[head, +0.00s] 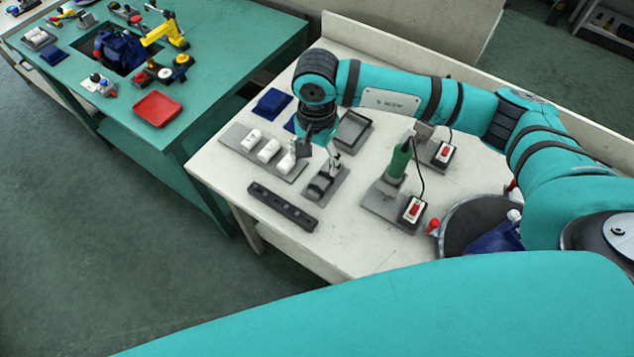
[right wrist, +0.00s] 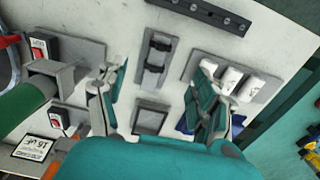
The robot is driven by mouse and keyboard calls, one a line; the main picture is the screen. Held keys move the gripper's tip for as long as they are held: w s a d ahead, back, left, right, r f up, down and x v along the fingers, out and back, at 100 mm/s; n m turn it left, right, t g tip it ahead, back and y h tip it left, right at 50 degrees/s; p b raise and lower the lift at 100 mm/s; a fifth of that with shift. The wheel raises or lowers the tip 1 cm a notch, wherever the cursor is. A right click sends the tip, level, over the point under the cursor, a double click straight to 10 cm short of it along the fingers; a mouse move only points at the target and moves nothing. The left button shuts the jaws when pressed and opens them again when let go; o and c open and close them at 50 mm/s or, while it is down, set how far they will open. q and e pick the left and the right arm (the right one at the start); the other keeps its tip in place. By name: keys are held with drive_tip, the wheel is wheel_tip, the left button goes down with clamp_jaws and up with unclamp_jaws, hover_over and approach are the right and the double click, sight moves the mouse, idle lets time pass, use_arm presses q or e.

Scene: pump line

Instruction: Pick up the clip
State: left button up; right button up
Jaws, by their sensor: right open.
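A small dark part that looks like the clip (right wrist: 154,67) sits on a narrow grey holder (right wrist: 159,41) in the right wrist view. In the head view the same holder (head: 328,190) stands on the white table, just in front of my right gripper (head: 320,154). My right gripper (right wrist: 156,95) is open, its fingers wide apart with nothing between them. The holder lies beyond the fingertips and between them in the right wrist view. The clip's exact shape is too small to tell. My left gripper is not in view.
A grey tray with white cylinders (head: 268,150) stands left of the holder. A black rail with holes (head: 282,206) lies in front. A green-handled tool (head: 398,162) and switch boxes (head: 414,210) stand to the right. A grey shallow tray (head: 352,131) is behind.

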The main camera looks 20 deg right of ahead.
drive_tip(key=p, duration=0.2)
hover_over(317, 185)
wheel_tip(317, 185, down, 6)
drive_tip(key=shift+d, duration=0.1)
drive_tip(key=shift+f, duration=0.25)
wheel_tip(317, 185, down, 4)
drive_tip(key=shift+s+f+p, duration=0.1)
drive_tip(key=shift+p, duration=0.85)
drive_tip(key=shift+f, duration=0.5)
drive_tip(key=c, duration=0.8)
